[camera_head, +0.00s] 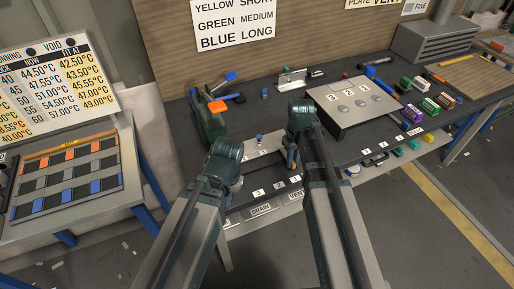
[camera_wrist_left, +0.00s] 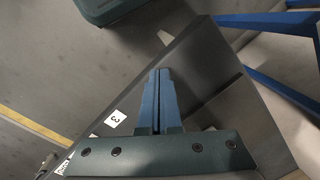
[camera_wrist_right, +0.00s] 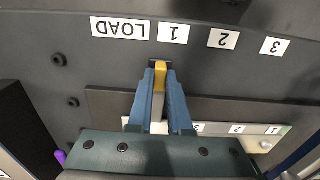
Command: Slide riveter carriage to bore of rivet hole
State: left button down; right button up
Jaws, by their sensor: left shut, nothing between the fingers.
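A dark rail block (camera_wrist_right: 220,108) lies in front of a light strip marked 3, 2, 1 in the right wrist view. A yellow upright piece (camera_wrist_right: 160,75), perhaps the carriage's handle, stands beside the label 1 (camera_wrist_right: 173,33), near LOAD (camera_wrist_right: 120,27). My right gripper (camera_wrist_right: 160,72) is shut around this piece; the carriage body is hidden. My left gripper (camera_head: 237,188) is shut and empty near the bench's front left edge, by label 3 (camera_head: 258,193).
A raised plate (camera_head: 335,123) with three round discs, marked 3, 2, 1, stands right of my right gripper. Coloured blocks (camera_head: 425,106) lie farther right. A rack of orange and blue pieces (camera_head: 66,178) is at far left. DRAIN and VENT labels are below the front edge.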

grip_shut()
jog(key=shift+a, duration=0.15)
jog(key=shift+s+a, duration=0.35)
jog(key=shift+a, duration=0.55)
jog(key=shift+s+a, duration=0.35)
jog(key=shift+a, duration=0.65)
